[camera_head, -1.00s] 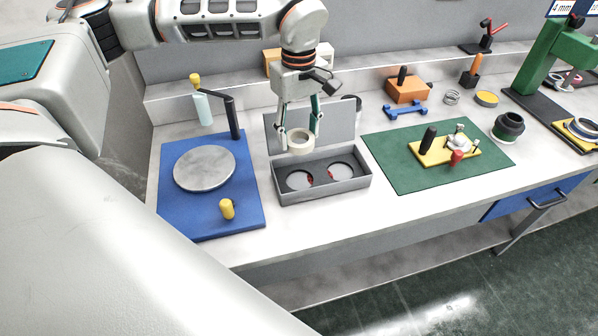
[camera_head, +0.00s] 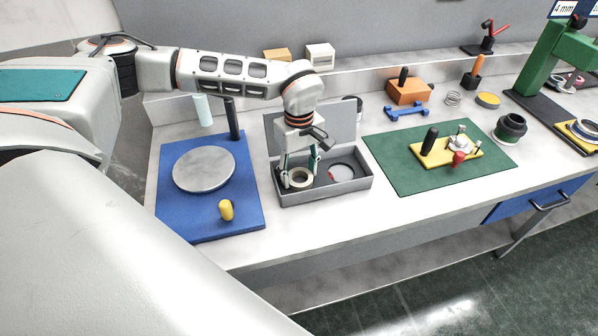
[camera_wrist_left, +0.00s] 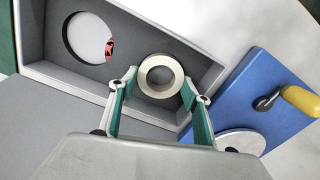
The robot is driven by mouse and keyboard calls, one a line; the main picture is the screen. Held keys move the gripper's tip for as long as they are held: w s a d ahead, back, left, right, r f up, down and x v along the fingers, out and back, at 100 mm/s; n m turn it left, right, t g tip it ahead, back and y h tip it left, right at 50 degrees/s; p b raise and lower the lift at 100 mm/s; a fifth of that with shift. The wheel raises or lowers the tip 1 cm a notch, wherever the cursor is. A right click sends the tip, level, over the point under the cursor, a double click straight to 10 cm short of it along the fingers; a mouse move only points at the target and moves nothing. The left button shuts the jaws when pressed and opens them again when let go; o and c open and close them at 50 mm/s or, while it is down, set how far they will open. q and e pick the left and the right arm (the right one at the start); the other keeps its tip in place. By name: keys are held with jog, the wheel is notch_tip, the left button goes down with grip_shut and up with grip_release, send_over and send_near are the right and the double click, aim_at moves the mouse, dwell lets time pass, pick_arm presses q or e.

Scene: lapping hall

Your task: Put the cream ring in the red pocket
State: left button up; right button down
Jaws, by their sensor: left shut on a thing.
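The cream ring (camera_head: 300,187) is held between the fingertips of my left gripper (camera_head: 300,177), low inside the left half of an open grey case (camera_head: 325,196). In the left wrist view the ring (camera_wrist_left: 160,60) lies flat between both fingers and covers the pocket beneath it. I cannot tell whether it touches the case floor. The colour of the covered pocket is hidden. My right gripper is out of view.
A blue board (camera_head: 212,222) with a grey disc (camera_head: 204,169) and yellow knob (camera_head: 226,210) lies left of the case. A green mat (camera_head: 400,180) with a yellow fixture (camera_head: 436,155) lies right. The case's raised lid (camera_head: 340,125) stands behind. Bare bench lies in front.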

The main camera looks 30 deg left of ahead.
aim_at(299, 182)
pick_arm(q)
jog(key=shift+f, duration=0.1)
jog(key=shift+f, duration=0.1)
jog(key=shift+s+f, duration=0.35)
jog(key=shift+f, duration=0.15)
jog(key=shift+c, duration=0.4)
jog(key=o, duration=1.2)
jog(key=shift+o, duration=0.8)
jog(key=shift+w+f, duration=0.25)
jog(key=shift+w, duration=0.05)
jog(key=shift+s+r, duration=0.1)
jog(key=shift+r, duration=0.05)
jog(key=shift+r, duration=0.5)
notch_tip(299, 182, up, 13)
jog(key=shift+w+f+p, duration=0.15)
jog(key=shift+w+p, duration=0.05)
jog(key=shift+p, duration=0.1)
